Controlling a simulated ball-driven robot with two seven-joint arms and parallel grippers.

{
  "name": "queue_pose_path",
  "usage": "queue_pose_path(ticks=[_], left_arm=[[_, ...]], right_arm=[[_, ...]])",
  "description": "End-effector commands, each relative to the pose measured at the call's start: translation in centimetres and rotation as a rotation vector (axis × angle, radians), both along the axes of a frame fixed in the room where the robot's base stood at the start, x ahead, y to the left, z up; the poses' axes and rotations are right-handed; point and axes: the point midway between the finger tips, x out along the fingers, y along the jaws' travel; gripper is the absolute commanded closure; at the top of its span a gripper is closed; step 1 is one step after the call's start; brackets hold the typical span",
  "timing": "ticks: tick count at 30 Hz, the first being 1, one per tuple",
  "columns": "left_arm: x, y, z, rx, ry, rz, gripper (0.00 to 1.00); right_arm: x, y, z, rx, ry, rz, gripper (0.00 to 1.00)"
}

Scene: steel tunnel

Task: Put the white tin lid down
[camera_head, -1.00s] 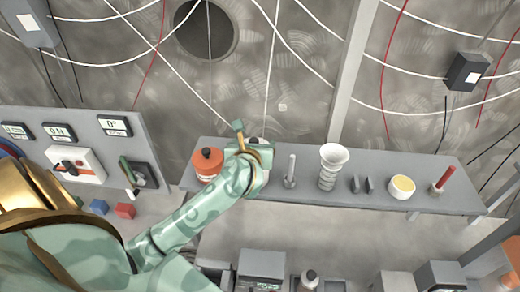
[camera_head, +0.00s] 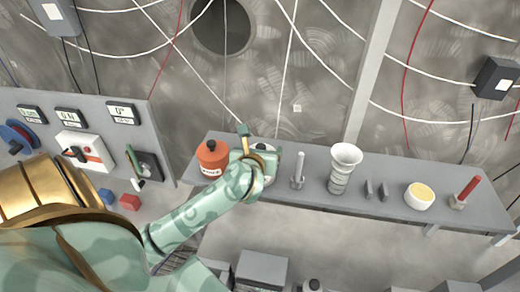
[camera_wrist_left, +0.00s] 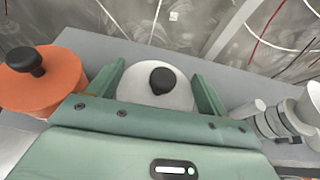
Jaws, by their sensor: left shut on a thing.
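The white tin lid (camera_wrist_left: 152,97) is a pale round piece with a black knob (camera_wrist_left: 163,79), seen from above in the left wrist view. My left gripper (camera_wrist_left: 163,88) has a finger on each side of it and is shut on it. In the head view my left gripper (camera_head: 257,152) is over the left part of the grey shelf, just right of an orange tin (camera_head: 212,160). White (camera_head: 269,179) shows below the gripper there. The gripper hides most of it, so I cannot tell whether a tin body is under the lid. My right gripper is not in view.
On the grey shelf (camera_head: 310,193), a grey upright rod (camera_head: 298,171), a white ribbed funnel-like piece (camera_head: 343,170), two small dark pieces (camera_head: 376,190), a white bowl (camera_head: 419,197) and a red-handled piece (camera_head: 466,192) stand to the right. A panel (camera_head: 90,135) with displays is at left.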

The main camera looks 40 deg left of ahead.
Motion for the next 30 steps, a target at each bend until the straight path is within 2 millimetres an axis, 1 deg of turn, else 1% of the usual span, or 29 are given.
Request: queue_pose_path(ticks=[2, 5, 6, 8, 15, 17, 19, 20, 23, 27, 30], left_arm=[[0.0, 0.0, -0.4, 0.0, 0.0, 0.0, 0.47], [0.0, 0.0, -0.3, 0.0, 0.0, 0.0, 0.47], [0.0, 0.0, -0.3, 0.0, 0.0, 0.0, 0.16], [0.0, 0.0, -0.3, 0.0, 0.0, 0.0, 0.0], [0.0, 0.0, -0.2, 0.0, 0.0, 0.0, 0.0], [0.0, 0.0, 0.3, 0.0, -0.001, 0.0, 0.0], [0.0, 0.0, 1.3, 0.0, -0.001, 0.0, 0.0], [-0.3, -0.2, 1.4, 0.0, -0.001, -0.001, 0.0], [-2.2, -1.3, 1.8, -0.003, -0.001, -0.002, 0.0], [-5.1, -2.8, 3.2, -0.003, 0.0, -0.001, 0.0], [-6.9, -3.9, 4.1, -0.003, -0.002, -0.002, 0.0]], right_arm=[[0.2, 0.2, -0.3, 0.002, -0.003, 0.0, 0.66], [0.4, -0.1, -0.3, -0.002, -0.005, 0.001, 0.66], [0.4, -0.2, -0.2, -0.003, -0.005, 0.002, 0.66], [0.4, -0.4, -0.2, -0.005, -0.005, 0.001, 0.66], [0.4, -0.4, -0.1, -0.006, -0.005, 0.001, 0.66], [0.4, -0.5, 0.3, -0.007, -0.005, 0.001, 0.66], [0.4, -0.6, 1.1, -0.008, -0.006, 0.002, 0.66], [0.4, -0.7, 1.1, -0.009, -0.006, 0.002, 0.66], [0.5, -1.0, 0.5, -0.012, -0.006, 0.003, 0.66], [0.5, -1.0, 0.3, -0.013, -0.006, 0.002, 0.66], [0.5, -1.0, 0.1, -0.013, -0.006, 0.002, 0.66]])
